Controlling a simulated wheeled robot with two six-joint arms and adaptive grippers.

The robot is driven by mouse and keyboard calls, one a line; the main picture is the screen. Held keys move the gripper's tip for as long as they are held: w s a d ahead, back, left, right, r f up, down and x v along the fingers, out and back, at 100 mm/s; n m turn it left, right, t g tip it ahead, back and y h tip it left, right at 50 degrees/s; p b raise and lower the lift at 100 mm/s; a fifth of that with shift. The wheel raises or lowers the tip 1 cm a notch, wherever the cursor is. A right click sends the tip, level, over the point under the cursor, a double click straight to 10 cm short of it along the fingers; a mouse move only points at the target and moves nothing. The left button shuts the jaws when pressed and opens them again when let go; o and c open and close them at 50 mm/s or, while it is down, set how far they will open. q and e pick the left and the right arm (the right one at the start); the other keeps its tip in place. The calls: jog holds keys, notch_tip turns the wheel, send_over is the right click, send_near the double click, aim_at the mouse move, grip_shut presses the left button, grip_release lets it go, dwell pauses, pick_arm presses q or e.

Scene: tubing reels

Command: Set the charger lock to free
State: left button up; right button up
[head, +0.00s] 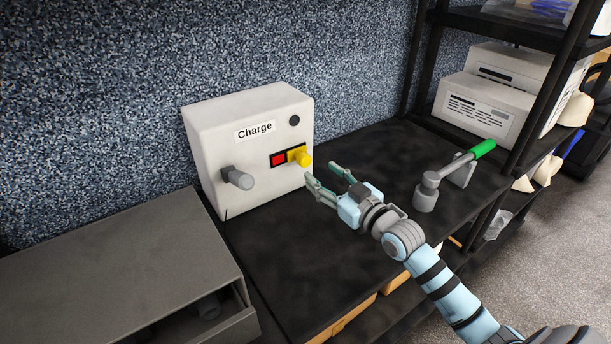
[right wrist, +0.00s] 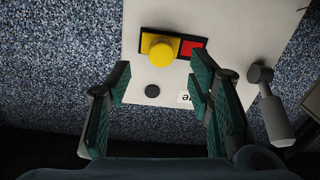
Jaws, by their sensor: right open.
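The white charger box (head: 245,150) with the label "Charge" stands on the dark bench. On its front a yellow knob (head: 301,156) sits at the right end of a black plate, and a red square (head: 279,160) shows to its left. In the right wrist view the yellow knob (right wrist: 160,53) and the red square (right wrist: 190,47) appear upside down, with the square to the right. My right gripper (head: 321,175) is open and empty, just in front of the knob and apart from it. My left gripper is not in view.
A grey handle (head: 238,178) sticks out of the box's left front. A dark round button (head: 294,121) is at its upper right. A green-gripped lever (head: 455,167) stands right of my arm. A grey drawer unit (head: 110,270) is at left. Boxes fill the shelf at right.

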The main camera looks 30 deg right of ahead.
aim_at(307, 163)
jog(key=w, duration=0.2)
jog(key=w+a, duration=0.1)
jog(key=w, duration=0.2)
jog(key=w+b, duration=0.1)
jog(key=w, duration=0.1)
jog(key=shift+w+a+r, duration=0.1)
jog(key=shift+w+a, duration=0.1)
jog(key=shift+a, duration=0.05)
grip_shut()
